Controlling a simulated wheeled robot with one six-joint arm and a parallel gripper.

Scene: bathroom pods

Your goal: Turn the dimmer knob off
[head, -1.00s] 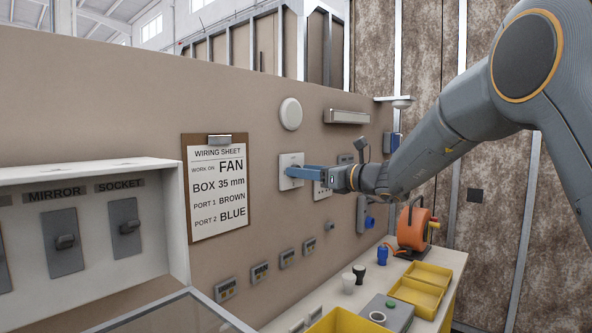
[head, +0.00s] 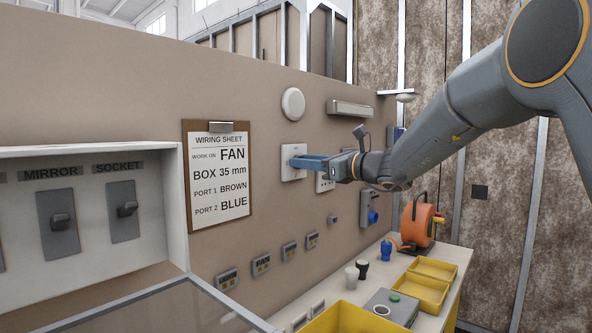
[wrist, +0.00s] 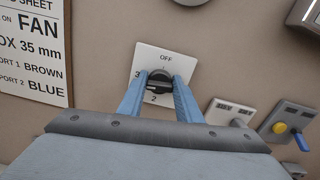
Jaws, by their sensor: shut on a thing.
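The dimmer is a white square plate (head: 290,175) on the beige wall in the head view. In the wrist view its black round knob (wrist: 159,84) sits at the plate's middle, with OFF printed above it and the figures 3 and 2 at its left and bottom. My gripper (wrist: 160,80) has its two blue fingers on either side of the knob and is shut on it. In the head view my gripper (head: 298,162) reaches the plate from the right. The fingers hide the plate's right-hand marks, and I cannot tell where the knob points.
A clipboard wiring sheet (head: 218,175) hangs left of the dimmer. A switch plate (wrist: 230,112) and a grey box with a yellow button (wrist: 285,125) are close on the right. A round white fitting (head: 292,103) is above. Yellow trays (head: 420,292) stand on the bench below.

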